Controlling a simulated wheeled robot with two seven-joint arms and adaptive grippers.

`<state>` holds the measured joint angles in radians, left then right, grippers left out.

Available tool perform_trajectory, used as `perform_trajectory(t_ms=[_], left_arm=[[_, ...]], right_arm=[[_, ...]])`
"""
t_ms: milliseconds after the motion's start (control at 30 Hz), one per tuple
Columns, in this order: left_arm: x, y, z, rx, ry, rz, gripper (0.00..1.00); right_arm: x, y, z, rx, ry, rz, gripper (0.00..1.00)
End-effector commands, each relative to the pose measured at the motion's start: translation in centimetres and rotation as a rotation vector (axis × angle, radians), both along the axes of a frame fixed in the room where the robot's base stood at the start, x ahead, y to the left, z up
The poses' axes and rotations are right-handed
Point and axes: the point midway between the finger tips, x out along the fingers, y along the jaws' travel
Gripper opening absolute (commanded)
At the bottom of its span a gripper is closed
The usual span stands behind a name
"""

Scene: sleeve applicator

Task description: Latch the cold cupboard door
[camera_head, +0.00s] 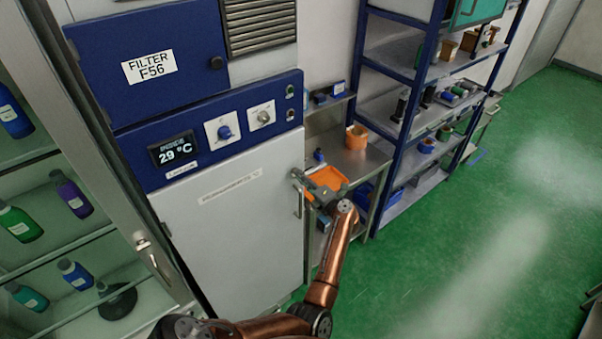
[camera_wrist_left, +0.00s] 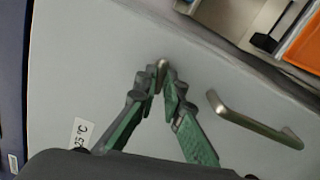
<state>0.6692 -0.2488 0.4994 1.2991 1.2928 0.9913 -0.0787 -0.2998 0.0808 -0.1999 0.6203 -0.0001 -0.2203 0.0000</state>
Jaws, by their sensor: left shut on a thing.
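The cold cupboard (camera_head: 190,120) has a blue control panel with a display reading 29 °C. Its pale door (camera_head: 240,245) is below the panel and looks about in line with it; whether it is fully closed I cannot tell. A metal bar handle (camera_head: 299,205) is near the door's right edge and also shows in the left wrist view (camera_wrist_left: 255,124). My left gripper (camera_head: 299,178) is at the door's upper right edge, beside the handle. In the left wrist view its fingers are shut on a small metal latch piece (camera_wrist_left: 162,68), mostly hidden between the fingertips. My right gripper is out of view.
A glass-fronted cabinet (camera_head: 110,190) with bottles stands at the left. A steel side table (camera_head: 365,165) with an orange tray (camera_head: 327,181) is just right of the door. A blue-framed shelf rack (camera_head: 400,100) stands beyond. The green floor (camera_head: 480,250) at the right is clear.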

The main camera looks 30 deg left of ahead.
Motion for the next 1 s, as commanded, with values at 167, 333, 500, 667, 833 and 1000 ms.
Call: perform_trajectory(t_ms=[167, 333, 500, 667, 833, 1000], left_arm=[[0.1, -0.1, 0.2, 0.039, 0.096, -0.002, 0.00], [0.0, -0.1, 0.1, 0.064, 0.154, -0.002, 0.00], [0.1, -0.1, 0.0, 0.077, 0.185, -0.002, 0.00], [0.1, -0.1, -0.1, 0.081, 0.193, -0.002, 0.00], [0.1, -0.1, -0.1, 0.081, 0.194, -0.002, 0.00], [0.1, -0.1, -0.1, 0.081, 0.193, -0.002, 0.11]], right_arm=[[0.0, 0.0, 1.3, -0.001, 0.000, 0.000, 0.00], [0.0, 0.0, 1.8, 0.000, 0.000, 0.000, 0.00], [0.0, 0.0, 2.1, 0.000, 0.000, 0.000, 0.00], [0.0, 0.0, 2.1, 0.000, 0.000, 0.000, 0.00], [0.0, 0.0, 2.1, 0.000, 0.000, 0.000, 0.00], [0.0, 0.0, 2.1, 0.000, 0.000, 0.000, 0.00]])
